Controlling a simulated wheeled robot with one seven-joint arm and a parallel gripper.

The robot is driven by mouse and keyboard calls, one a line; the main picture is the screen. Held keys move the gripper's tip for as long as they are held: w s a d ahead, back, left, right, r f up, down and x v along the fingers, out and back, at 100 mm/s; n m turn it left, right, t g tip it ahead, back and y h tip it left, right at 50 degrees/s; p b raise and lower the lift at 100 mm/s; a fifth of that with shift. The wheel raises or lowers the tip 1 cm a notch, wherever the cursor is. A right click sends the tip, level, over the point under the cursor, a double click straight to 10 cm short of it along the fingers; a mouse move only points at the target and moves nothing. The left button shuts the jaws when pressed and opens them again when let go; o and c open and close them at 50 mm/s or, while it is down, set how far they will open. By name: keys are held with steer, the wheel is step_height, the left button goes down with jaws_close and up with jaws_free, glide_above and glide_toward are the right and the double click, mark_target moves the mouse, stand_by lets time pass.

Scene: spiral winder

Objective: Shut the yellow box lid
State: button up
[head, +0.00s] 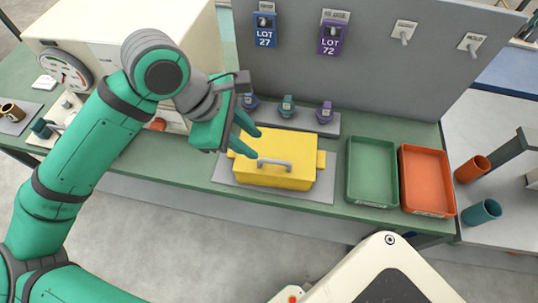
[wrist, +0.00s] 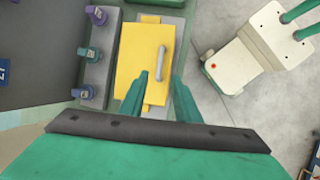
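The yellow box (head: 290,180) sits on a grey mat on the green bench. Its yellow lid (head: 270,144) lies down over the box, with no clear gap showing. A grey bar handle (head: 274,163) is on the lid near its front edge; it also shows in the wrist view (wrist: 161,62). My gripper (head: 251,140) is open and empty, its two green fingers apart above the left part of the lid. In the wrist view my gripper (wrist: 161,76) has its fingers over the lid's near end. I cannot tell how high above it they are.
Several small knobbed devices (head: 287,107) stand on a grey strip behind the box. A green tray (head: 372,170) and an orange tray (head: 427,180) lie to its right. A grey panel (head: 370,80) rises behind. A cream machine with a dial (head: 65,70) stands left.

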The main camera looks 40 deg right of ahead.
mark_target(273, 161)
steer(key=x, duration=1)
steer(key=shift+f, duration=0.4)
steer(key=c, duration=0.5)
